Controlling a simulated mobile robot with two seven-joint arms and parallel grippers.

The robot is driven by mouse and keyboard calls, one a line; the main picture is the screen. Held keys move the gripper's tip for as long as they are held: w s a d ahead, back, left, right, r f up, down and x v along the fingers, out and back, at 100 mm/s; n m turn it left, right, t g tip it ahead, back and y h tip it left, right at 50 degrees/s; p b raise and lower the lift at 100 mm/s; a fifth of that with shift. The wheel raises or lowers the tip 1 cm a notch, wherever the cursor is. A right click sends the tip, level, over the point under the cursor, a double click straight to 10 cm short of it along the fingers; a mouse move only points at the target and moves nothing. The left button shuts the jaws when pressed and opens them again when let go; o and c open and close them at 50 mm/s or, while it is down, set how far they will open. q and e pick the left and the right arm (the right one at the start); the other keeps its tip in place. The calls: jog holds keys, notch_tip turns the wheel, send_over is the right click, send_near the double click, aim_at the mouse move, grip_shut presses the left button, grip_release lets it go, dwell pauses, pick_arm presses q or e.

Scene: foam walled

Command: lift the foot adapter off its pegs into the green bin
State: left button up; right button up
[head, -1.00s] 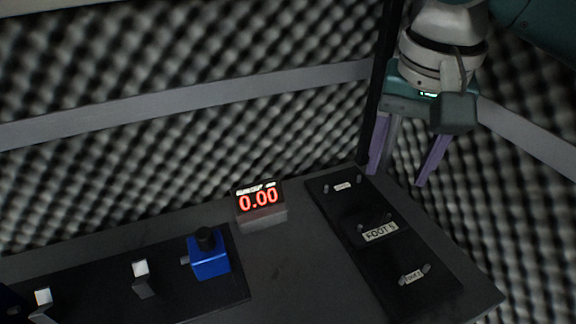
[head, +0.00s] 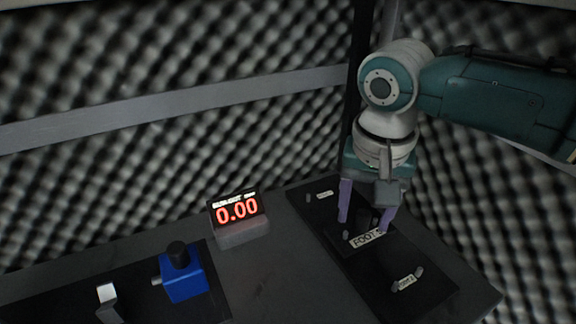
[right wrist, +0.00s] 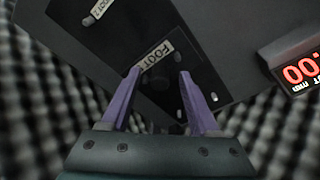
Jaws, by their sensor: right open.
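The foot adapter appears to be the dark plate marked with a white "FOOT" label (head: 367,239), in the middle of the black peg board (head: 327,217) on the right of the table. Its edges are hard to tell against the black board. Small grey pegs show beside it. In the right wrist view the labelled plate (right wrist: 153,54) lies beyond my fingertips. My right gripper (head: 364,222) is open, its purple fingers pointing down over the plate on either side of a dark part. In the right wrist view the gripper (right wrist: 160,72) looks empty. My left gripper and the green bin are not in view.
A red 0.00 display (head: 238,212) stands left of the peg board. A blue block with a black knob (head: 184,276) sits on another dark board at the front left, beside a light-topped post (head: 107,299). Foam walls rise behind.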

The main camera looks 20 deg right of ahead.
grip_shut()
dwell(0.5)
